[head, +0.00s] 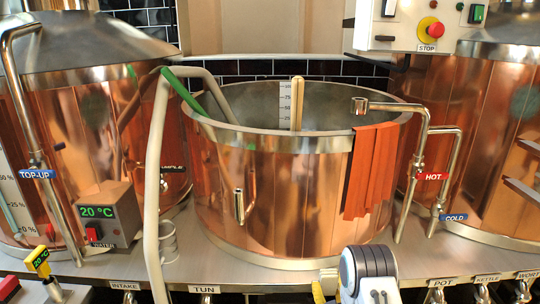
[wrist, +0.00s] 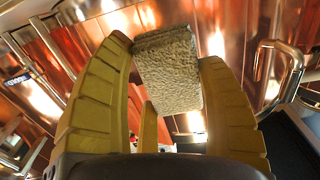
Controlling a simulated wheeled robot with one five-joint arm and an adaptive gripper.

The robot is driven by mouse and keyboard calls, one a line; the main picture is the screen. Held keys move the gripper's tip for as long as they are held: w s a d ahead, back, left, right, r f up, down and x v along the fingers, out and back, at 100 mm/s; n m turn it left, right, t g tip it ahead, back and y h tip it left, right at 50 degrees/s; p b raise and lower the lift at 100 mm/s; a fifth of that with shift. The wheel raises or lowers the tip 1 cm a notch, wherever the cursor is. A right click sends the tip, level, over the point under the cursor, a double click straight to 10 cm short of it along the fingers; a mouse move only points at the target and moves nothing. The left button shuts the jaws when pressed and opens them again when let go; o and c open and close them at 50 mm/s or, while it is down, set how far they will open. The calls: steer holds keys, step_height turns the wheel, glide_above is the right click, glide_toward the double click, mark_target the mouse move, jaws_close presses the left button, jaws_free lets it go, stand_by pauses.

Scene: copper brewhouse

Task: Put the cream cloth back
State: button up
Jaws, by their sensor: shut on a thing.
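In the head view, part of my arm shows at the bottom, right of centre, in front of the copper tun (head: 285,190); the cloth does not show there. An orange cloth (head: 372,172) hangs over the tun's right rim.
Hot and cold taps (head: 424,150) stand right of the tun. A pale hose (head: 155,170) and a green one (head: 190,92) run at its left. A temperature box (head: 108,218) is further left. Labelled valves (head: 205,290) line the front edge. The steel deck (head: 235,275) before the tun is mostly clear.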

mark_target(334, 277)
steer(key=shift+r+p, duration=1.35)
steer(key=shift+r, duration=0.5)
